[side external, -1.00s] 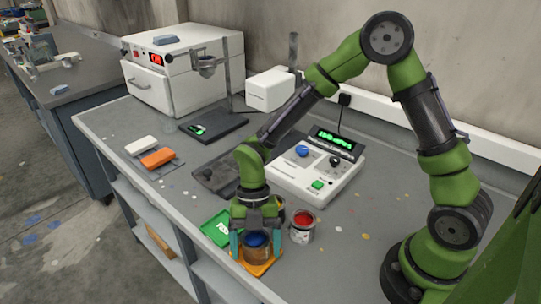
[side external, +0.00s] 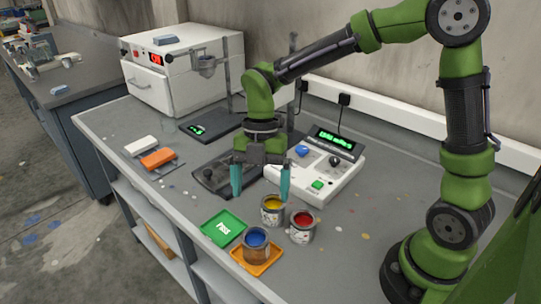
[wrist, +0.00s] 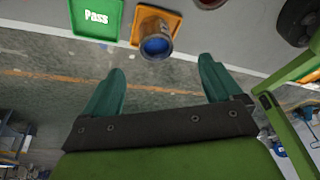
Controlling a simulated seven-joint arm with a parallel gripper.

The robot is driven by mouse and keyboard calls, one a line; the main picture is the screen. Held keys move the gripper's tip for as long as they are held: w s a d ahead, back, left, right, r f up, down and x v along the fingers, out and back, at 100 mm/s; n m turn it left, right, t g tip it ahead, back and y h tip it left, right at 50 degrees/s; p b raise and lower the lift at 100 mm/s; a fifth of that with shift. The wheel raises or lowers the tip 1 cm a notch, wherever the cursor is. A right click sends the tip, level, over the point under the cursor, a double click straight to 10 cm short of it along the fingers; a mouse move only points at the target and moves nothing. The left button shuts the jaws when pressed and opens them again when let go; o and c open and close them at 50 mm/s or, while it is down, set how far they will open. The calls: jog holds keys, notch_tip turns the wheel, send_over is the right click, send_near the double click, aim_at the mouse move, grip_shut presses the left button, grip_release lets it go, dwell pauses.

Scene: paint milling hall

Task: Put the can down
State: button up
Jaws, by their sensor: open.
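A can of blue paint (side external: 256,246) stands upright on the orange tray (side external: 272,264) near the bench's front edge. My gripper (side external: 260,190) is open and empty, held up above and behind the can, apart from it. In the wrist view the blue can (wrist: 156,46) sits on the orange tray (wrist: 172,16), beyond the two spread teal fingers of my gripper (wrist: 160,85). A green tray marked "Pass" (side external: 222,227) lies beside the orange one; it also shows in the wrist view (wrist: 94,18).
A yellow paint can (side external: 272,209) and a red paint can (side external: 302,227) stand close behind the blue one. A white control unit (side external: 318,172) and a dark flat plate (side external: 212,176) are farther back.

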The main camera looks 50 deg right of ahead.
jog(key=s+d+r+m+t, duration=0.4)
jog(key=s+r+m, duration=0.1)
jog(key=m, duration=0.9)
jog(key=s+d+r+m+t, duration=0.5)
jog(key=m, duration=0.9)
jog(key=shift+d+h, duration=0.2)
jog(key=shift+h, duration=0.1)
